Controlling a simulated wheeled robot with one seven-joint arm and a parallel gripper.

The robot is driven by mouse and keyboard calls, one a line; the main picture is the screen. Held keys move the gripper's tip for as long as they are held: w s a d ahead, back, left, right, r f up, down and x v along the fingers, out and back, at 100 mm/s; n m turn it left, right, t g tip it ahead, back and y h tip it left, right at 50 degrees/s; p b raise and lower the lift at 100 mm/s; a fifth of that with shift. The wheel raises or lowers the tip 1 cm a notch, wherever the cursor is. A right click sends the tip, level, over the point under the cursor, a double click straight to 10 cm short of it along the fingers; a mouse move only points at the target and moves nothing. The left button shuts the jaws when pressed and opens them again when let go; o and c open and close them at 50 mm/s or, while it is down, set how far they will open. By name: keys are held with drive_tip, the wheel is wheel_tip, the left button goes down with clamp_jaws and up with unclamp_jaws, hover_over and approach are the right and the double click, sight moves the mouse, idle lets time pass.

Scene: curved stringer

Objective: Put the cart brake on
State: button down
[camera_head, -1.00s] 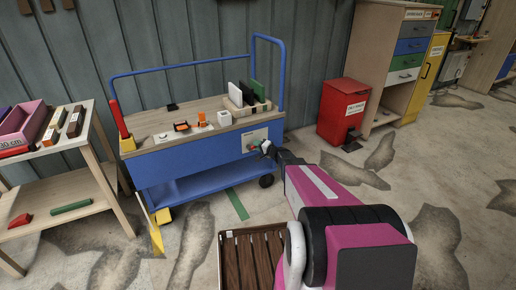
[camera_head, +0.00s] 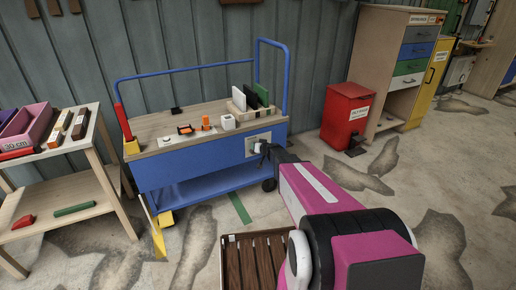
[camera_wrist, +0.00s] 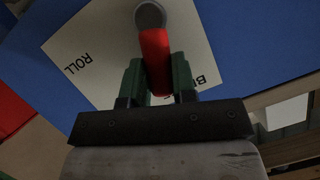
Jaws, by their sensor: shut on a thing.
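The blue cart (camera_head: 205,158) with a wooden top stands against the wall in the head view. A pale plate (camera_head: 250,142) is on its near side, at the right end. My gripper (camera_head: 261,148) is at this plate. In the wrist view, the plate (camera_wrist: 102,58) reads "ROLL" at left; a second word, starting with "B", is partly hidden by a finger. A red lever (camera_wrist: 155,62) hangs from a grey round pivot (camera_wrist: 150,15) in front of the plate. My gripper's green fingers (camera_wrist: 158,85) are shut on the lever's free end, on the "B" word's side.
The cart's top carries several small items and upright panels (camera_head: 250,96). A slatted wooden crate (camera_head: 262,262) stands on the floor beside my arm. A red bin (camera_head: 345,115) is right of the cart, a wooden shelf table (camera_head: 75,190) left. Floor between cart and bin is open.

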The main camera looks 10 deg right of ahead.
drive_tip(key=shift+s+a+r+n+h, duration=0.1)
drive_tip(key=shift+s+a+n+h, duration=0.05)
drive_tip(key=shift+a+n+h, duration=0.4)
drive_tip(key=shift+s+a+n+h, duration=0.15)
drive_tip(key=shift+a+n+h, duration=0.15)
drive_tip(key=shift+n, duration=0.45)
drive_tip(key=c, duration=0.9)
unclamp_jaws()
drive_tip(key=shift+s, duration=0.1)
drive_tip(key=v, duration=1)
drive_tip(key=shift+s, duration=0.4)
